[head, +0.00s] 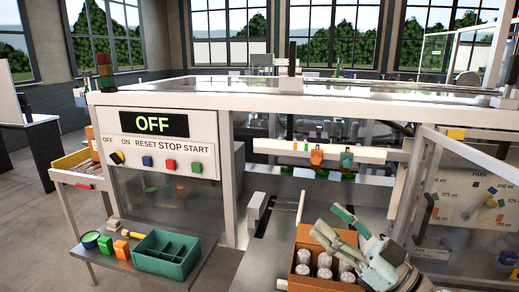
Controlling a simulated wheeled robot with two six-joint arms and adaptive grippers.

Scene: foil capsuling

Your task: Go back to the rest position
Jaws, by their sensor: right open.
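My right gripper (328,222) comes in from the lower right, and its jaws are open. Its two fingers point to the upper left, above a brown cardboard box (291,284). I see nothing between the fingers. The box holds several round, pale-topped items (303,256), and my right arm hides its right side. I cannot tell whether the gripper touches the box. My left gripper is not in view.
A white-framed machine (330,97) with a panel (207,140) reading OFF fills the middle. A green divided tray (166,255) and small colored items sit on a shelf at lower left. A pale-framed clear door (408,190) stands close to my right arm. Open floor lies left.

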